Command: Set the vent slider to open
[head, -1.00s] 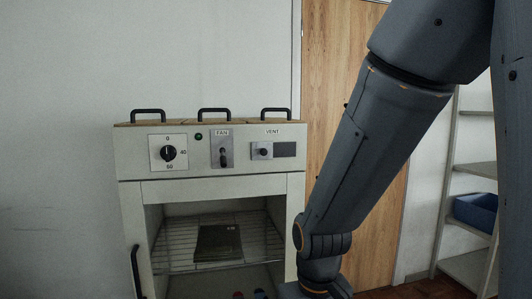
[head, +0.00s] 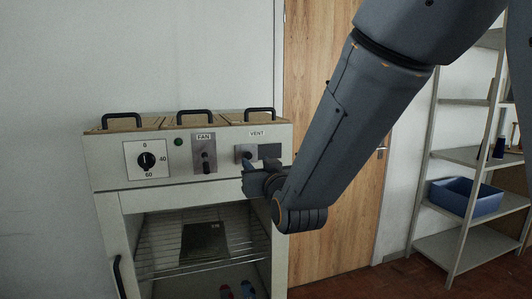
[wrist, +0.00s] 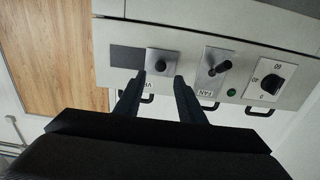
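The vent slider (head: 246,152) is a silver plate with a dark knob under the VENT label on the front panel, with a dark grey rectangle (head: 270,151) to its right. In the wrist view, which is upside down, the slider knob (wrist: 160,67) lies between the fingertips, with the dark rectangle (wrist: 127,57) to its left. My gripper (wrist: 160,79) is open, one finger towards each side of the knob. In the head view my gripper (head: 254,172) is just in front of and below the slider. I cannot tell whether the fingers touch the knob.
The fan switch (head: 204,157) and the round dial (head: 147,160) sit left of the slider. Handles stand along the top. Below is an open chamber with a wire rack (head: 155,253). A shelf with a blue bin (head: 466,198) stands at the right.

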